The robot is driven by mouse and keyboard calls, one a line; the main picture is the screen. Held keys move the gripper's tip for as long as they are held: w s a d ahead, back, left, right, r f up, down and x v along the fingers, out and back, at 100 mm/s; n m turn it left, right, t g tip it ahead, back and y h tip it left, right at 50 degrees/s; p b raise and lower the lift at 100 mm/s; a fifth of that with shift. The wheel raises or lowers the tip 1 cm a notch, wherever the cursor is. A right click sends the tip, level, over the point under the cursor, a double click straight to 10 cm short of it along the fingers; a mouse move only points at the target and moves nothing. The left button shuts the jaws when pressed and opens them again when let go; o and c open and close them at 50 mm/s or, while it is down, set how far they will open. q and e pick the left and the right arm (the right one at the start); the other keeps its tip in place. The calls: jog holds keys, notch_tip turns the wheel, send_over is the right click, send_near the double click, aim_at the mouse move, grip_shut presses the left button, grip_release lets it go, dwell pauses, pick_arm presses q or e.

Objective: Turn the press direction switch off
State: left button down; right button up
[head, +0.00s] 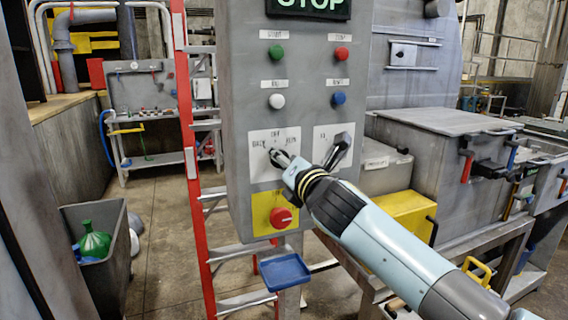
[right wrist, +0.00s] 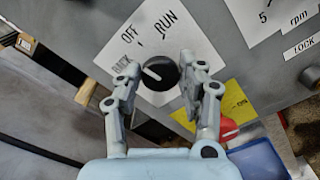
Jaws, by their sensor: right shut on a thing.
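The press direction switch is a round black knob (right wrist: 160,73) on a white plate marked BACK, OFF and RUN. In the right wrist view its white pointer line slants up and left, toward the BACK lettering. The plate (head: 262,137) sits at the lower left of the grey control panel in the head view, where my gripper largely hides the knob. My right gripper (right wrist: 157,85) is shut on the knob, one finger on each side of it. It also shows at the plate in the head view (head: 283,158). My left gripper is in neither view.
Beside the plate is another dark knob (head: 338,150). Below is a red knob (head: 281,217) on a yellow plate, with a blue tray (head: 285,271) under it. Green, red, white and blue buttons sit above. A red ladder (head: 186,130) stands left of the panel.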

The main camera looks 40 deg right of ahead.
jog(key=shift+f+m, duration=0.1)
jog(key=shift+m, duration=0.7)
jog(key=o, duration=1.1)
jog(key=v, duration=1.2)
